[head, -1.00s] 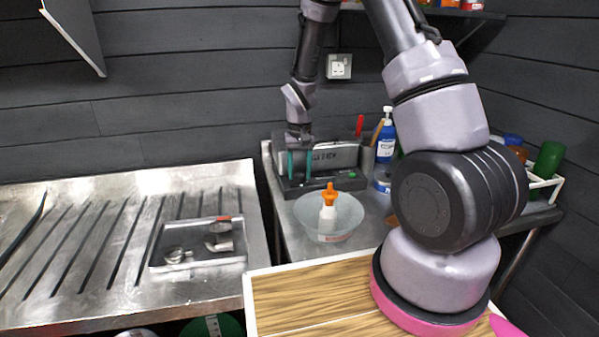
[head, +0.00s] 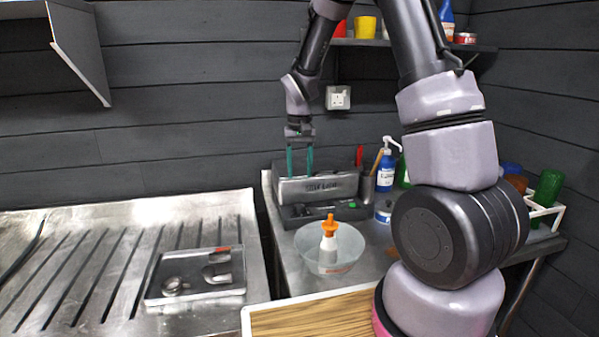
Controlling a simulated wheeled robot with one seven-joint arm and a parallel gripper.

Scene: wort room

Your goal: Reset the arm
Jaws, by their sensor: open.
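My gripper (head: 300,160) hangs from my arm at the upper middle of the head view. Its two teal fingers point down and stand apart, with nothing seen between them. It is above and in front of the wall, over the left part of a grey device with a rounded bar (head: 318,188). Whether the fingertips touch the device cannot be told from this view. My arm's large links fill the right side and hide part of the bench.
A clear bowl (head: 345,262) holds a white bottle with an orange top (head: 328,243). A blue pump bottle (head: 386,170) stands behind it. A metal tray (head: 197,290) lies on the ribbed drainboard (head: 95,262). A shelf (head: 400,43) is above, and a wooden board (head: 318,317) is in front.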

